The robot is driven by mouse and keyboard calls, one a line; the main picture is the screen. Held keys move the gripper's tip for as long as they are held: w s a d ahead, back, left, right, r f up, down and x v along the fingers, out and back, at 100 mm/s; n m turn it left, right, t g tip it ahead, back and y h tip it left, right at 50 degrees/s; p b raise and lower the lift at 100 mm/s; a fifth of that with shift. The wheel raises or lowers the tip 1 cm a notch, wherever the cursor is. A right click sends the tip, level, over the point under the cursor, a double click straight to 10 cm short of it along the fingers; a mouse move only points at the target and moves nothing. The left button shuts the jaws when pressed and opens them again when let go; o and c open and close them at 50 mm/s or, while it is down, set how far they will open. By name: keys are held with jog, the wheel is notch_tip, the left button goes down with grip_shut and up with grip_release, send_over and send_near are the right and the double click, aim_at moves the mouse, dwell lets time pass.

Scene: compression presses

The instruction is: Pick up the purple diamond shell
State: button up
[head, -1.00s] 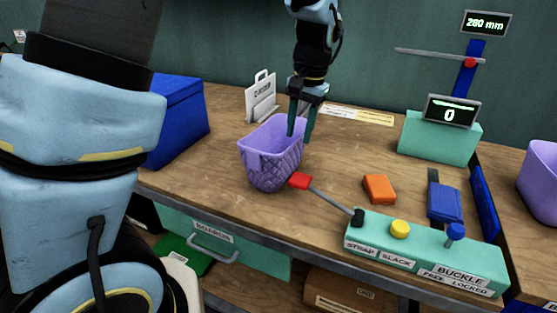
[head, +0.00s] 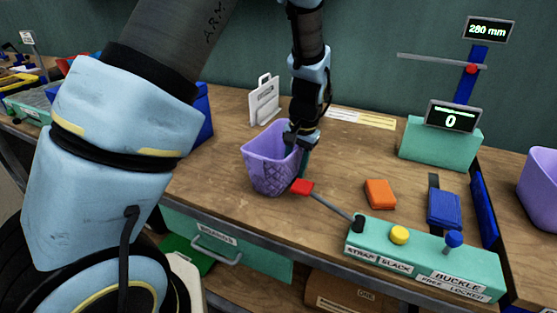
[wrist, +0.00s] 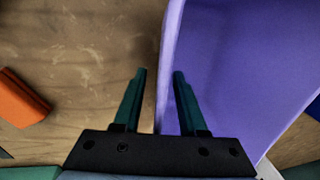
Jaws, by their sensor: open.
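The purple diamond shell (head: 268,170) is an open basket-like tub with a diamond pattern on its outside. It stands upright on the wooden bench in the head view. My gripper (head: 303,165) is lowered at its right wall. In the wrist view the shell (wrist: 235,60) fills the right side. There my gripper (wrist: 158,75) is open, with one finger outside the wall over the bench and the other over the shell's inside. The rim runs between the two fingers. Whether either finger touches the wall cannot be told.
A red-tipped lever (head: 302,187) lies close to the shell's front right, joined to a green control panel (head: 425,255). An orange block (head: 380,194) and a blue block (head: 444,208) lie to the right. A white sign (head: 264,98) stands behind. Another purple tub (head: 540,180) is at the far right.

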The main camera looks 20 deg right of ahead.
grip_shut()
dwell(1.4)
